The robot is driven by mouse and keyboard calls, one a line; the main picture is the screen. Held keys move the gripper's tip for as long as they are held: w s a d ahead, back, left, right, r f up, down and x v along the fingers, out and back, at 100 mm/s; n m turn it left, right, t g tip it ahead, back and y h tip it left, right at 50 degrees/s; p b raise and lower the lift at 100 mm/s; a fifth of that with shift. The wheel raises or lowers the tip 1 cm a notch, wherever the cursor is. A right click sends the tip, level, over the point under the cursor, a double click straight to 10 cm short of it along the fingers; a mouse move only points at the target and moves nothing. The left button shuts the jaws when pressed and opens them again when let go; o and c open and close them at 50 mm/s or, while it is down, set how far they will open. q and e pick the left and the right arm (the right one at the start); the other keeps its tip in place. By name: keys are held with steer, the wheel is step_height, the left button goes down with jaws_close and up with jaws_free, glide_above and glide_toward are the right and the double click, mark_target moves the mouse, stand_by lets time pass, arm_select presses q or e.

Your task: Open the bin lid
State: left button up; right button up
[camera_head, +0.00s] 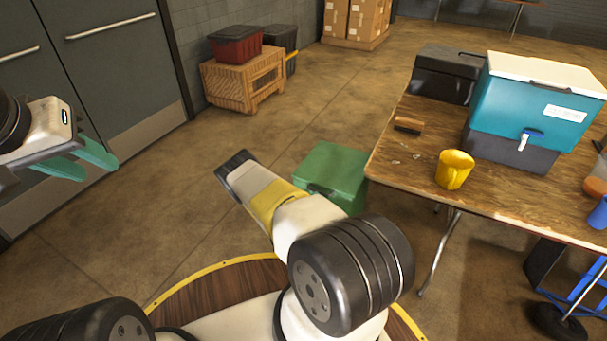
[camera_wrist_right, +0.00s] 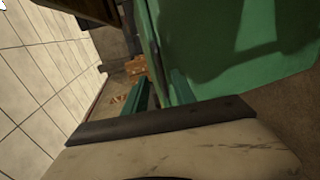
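The green bin (camera_head: 332,170) stands on the floor left of the table. Its top looks flat and shut in the head view, and my right arm covers its lower left part. In the right wrist view a large green bin surface (camera_wrist_right: 235,35) fills the upper right, with a dark edge along its left side. My right gripper (camera_wrist_right: 160,90) has its two green fingers apart, close to that edge. Whether they touch it I cannot tell. This gripper is not visible in the head view. My left gripper (camera_head: 98,168) is open and empty at the far left, away from the bin.
A wooden table (camera_head: 400,165) at the right holds a teal cooler (camera_head: 525,98), a yellow mug (camera_head: 454,169) and a black toolbox (camera_head: 443,75). A wooden crate (camera_head: 243,82) with a red tub (camera_head: 235,45) stands at the back. Grey cabinets (camera_head: 115,60) line the left. The floor between is clear.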

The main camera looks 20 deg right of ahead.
mark_target(321, 193)
steer(key=x, duration=0.7)
steer(key=shift+w+d+f, duration=0.15)
steer(key=c, duration=0.6)
jaws_close()
